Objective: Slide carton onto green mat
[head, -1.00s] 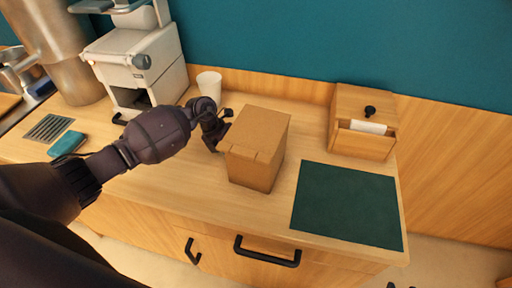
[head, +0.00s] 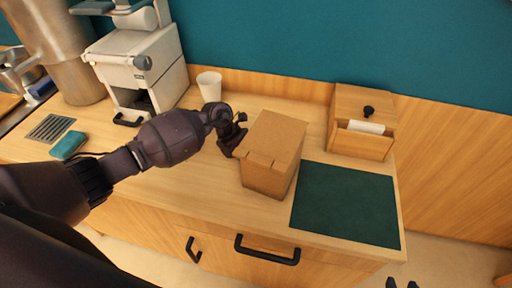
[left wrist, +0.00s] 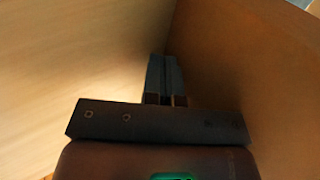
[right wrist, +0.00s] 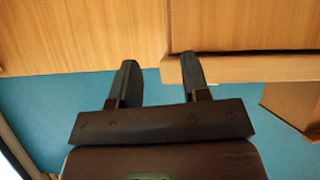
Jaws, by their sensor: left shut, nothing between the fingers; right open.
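The brown cardboard carton (head: 270,177) stands upright on the wooden counter, slightly turned, close to the left edge of the green mat (head: 347,205). Whether its far right corner reaches the mat is hidden behind it. The mat lies flat and bare. My left gripper (head: 236,142) is shut and empty, low beside the carton's left side. In the left wrist view its closed fingers (left wrist: 165,75) are against or very near the carton wall (left wrist: 250,70); contact is unclear. My right gripper's fingertips (head: 402,284) show at the bottom edge; in the right wrist view it is open and empty (right wrist: 158,75).
A wooden box (head: 362,115) with a part-open drawer stands behind the mat. A white cup (head: 209,86) and a coffee machine (head: 138,70) stand at the back left. A teal item (head: 68,145) lies at left. The counter's front edge has drawer handles below (head: 267,256).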

